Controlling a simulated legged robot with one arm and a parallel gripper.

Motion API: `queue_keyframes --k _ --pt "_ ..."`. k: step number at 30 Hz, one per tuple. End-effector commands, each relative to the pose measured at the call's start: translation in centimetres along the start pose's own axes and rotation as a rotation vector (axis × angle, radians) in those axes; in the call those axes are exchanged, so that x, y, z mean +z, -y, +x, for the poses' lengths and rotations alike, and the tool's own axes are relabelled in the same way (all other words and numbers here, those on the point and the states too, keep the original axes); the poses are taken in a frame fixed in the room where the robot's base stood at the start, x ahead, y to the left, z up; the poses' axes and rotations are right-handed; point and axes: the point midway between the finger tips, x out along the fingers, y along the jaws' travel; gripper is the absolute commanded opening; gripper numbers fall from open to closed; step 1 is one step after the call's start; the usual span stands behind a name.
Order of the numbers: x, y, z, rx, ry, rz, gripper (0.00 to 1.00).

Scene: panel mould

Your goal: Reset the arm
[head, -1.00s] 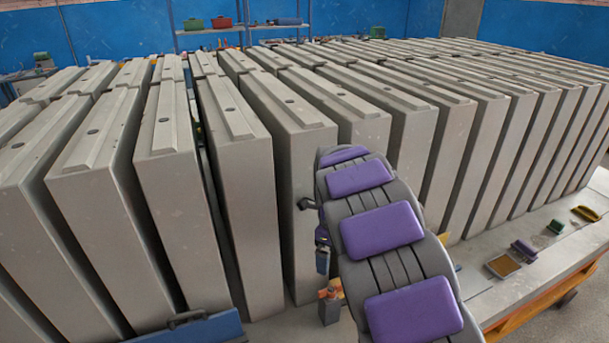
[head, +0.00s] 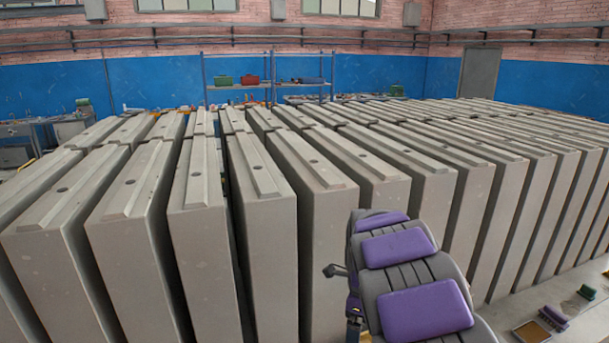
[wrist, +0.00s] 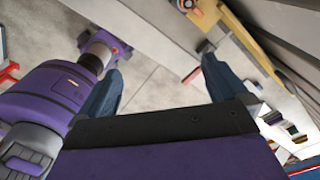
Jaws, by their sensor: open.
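My arm (head: 425,312), dark grey with purple pads, rises from the lower right of the head view in front of the row of panels. Its far end is beyond the upper pad, and the gripper cannot be made out there. In the wrist view my gripper (wrist: 160,85) shows two dark blue fingers set wide apart. Pale floor shows between them, and nothing is held. A purple rounded body (wrist: 40,105) lies close to the left finger; whether they touch cannot be told.
Tall grey concrete panels (head: 330,240) stand upright in close rows across the head view. A tray (head: 532,332) and a green brush (head: 587,292) lie on a pale surface at lower right. A shelf rack (head: 238,93) stands behind.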

Motion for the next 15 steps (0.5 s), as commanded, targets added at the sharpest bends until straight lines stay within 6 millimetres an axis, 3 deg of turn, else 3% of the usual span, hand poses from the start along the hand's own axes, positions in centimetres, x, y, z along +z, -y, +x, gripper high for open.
queue_keyframes --k 8,15 --pt "-2.6 -3.1 -1.3 0.009 -0.014 -0.191 1.0" --pt "-6.2 -8.9 -2.7 0.033 -0.022 -0.515 1.0"
